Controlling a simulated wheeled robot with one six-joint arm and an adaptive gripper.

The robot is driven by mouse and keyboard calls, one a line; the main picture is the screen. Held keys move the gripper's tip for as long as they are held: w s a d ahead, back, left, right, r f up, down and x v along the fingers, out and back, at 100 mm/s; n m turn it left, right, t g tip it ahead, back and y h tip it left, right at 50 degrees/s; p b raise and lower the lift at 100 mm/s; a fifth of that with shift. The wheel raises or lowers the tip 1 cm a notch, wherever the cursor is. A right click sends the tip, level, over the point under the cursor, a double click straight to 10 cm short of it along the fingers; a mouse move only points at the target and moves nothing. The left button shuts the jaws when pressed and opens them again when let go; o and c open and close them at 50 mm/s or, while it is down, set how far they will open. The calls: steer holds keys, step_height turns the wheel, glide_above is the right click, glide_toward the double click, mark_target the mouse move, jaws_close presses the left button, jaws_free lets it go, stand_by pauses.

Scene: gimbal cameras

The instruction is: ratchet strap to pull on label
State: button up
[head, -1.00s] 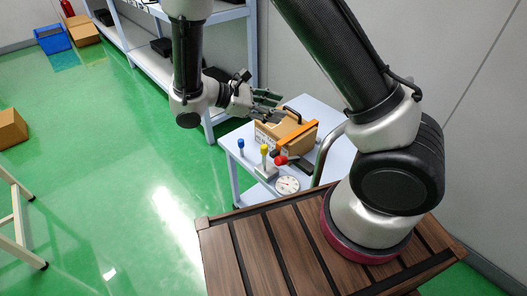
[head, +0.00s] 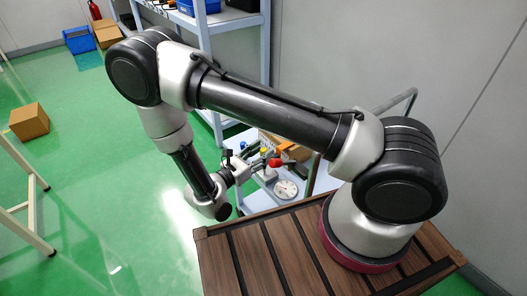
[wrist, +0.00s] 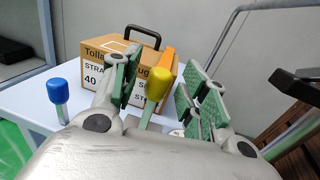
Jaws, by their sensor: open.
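A cardboard box (wrist: 75,75) with printed black text stands on the small white table in the wrist view. An orange strap-like strip (wrist: 167,68) runs along its right side and a black handle (wrist: 142,36) stands at its top back. I cannot tell for certain which part is the ratchet strap. My gripper (wrist: 162,92) is open and empty in front of the box. A yellow-topped peg (wrist: 157,82) appears between its fingers. In the head view my gripper (head: 256,164) is over the table's near part, and my arm hides much of the box.
A blue-topped peg (wrist: 57,92) stands left of the box. A red knob (head: 275,162) and a round dial (head: 286,188) are near my gripper. A shelf unit (head: 225,22) stands behind the table. A metal rail (wrist: 228,38) is at right.

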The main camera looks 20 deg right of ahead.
steer(key=shift+w+d, duration=0.3)
steer(key=shift+d, duration=0.3)
jaws_close()
